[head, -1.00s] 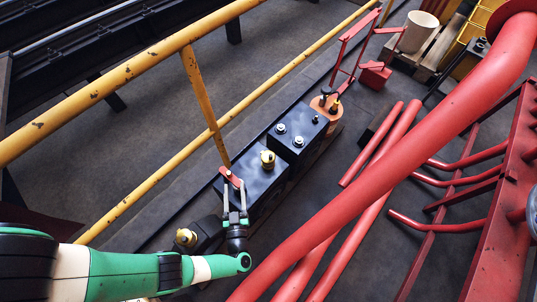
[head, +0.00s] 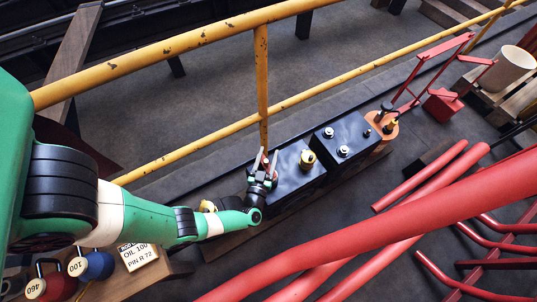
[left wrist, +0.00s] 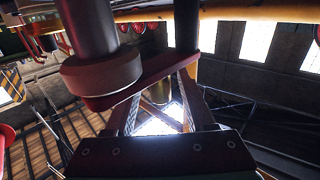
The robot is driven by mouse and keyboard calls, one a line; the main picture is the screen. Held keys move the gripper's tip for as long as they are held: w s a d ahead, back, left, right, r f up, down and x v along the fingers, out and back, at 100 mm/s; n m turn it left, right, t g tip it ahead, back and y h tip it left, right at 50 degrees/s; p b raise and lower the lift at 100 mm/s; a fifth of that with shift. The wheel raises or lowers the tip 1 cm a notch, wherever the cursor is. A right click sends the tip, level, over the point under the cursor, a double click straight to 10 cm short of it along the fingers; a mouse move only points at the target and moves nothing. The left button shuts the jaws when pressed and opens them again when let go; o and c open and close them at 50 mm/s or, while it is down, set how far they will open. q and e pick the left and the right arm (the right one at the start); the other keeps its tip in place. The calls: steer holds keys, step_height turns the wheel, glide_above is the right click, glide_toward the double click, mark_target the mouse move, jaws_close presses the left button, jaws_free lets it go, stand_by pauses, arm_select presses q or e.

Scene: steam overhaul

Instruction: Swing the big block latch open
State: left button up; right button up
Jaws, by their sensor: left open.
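The red latch lever (head: 266,167) is at the near left end of the left black block (head: 297,180). In the left wrist view the latch lever (left wrist: 165,66) runs from a thick round pivot (left wrist: 100,72) at the left to a dark upright post (left wrist: 187,25) at the right. My left gripper (head: 266,155) is open at the latch, with a pale finger on each side of it in the head view. In the wrist view the left gripper (left wrist: 158,85) has its fingertips close to the lever; whether they touch it is unclear. My right gripper is out of view.
A second black block (head: 342,136) with silver knobs stands beyond the first, then an orange fitting (head: 383,122). A yellow railing (head: 200,135) runs behind. Thick red pipes (head: 400,215) cross in front. Weights (head: 95,266) and a sign (head: 138,256) are at lower left.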

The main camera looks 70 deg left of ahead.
arm_select(q)
steer(key=shift+w+a, duration=0.2)
steer(key=shift+a, duration=0.15)
jaws_close()
stand_by(1.2)
